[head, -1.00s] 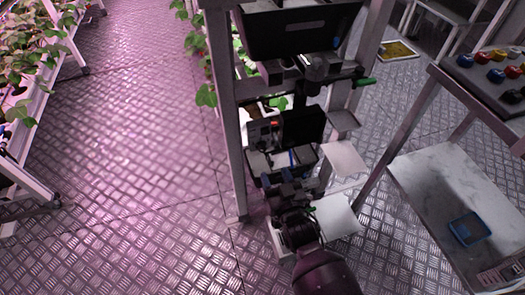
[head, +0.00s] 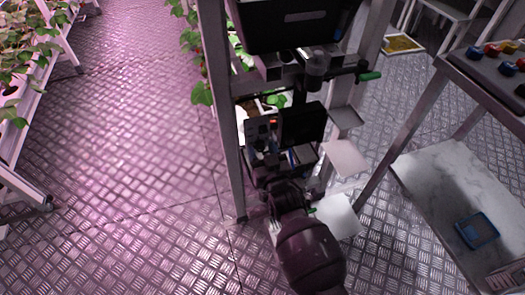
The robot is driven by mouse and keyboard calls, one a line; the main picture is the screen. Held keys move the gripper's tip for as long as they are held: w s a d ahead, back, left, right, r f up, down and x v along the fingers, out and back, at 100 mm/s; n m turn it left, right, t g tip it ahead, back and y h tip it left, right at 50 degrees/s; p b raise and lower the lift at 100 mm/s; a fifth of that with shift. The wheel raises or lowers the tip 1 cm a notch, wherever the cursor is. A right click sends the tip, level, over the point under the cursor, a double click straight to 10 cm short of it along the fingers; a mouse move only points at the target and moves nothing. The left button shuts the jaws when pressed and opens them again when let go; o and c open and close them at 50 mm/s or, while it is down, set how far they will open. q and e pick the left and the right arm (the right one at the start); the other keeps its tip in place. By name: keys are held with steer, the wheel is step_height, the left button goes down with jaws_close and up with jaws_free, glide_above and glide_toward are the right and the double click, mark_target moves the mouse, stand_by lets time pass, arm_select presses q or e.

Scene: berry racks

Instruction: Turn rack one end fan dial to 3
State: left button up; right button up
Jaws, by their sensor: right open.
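The rack end (head: 222,110) stands in the middle of the head view, with a pale upright post. A small grey control box (head: 257,128) with a tiny red light is mounted on it, beside a black box (head: 302,125). The fan dial itself is too small and too covered to make out, and so is its setting. My right gripper (head: 264,158) is open, just below and in front of the grey box. It overlaps the box's lower part, and I cannot tell whether it touches anything. My left gripper is not in view.
A black bin (head: 290,22) sits above the boxes, with a green-tipped handle (head: 369,76) to its right. Pale plates (head: 345,158) jut out on the right. A table with coloured knobs (head: 490,70) and a low shelf holding a blue tray (head: 477,231) stand right.

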steer(key=c, duration=0.9)
steer(key=shift+c, duration=0.2)
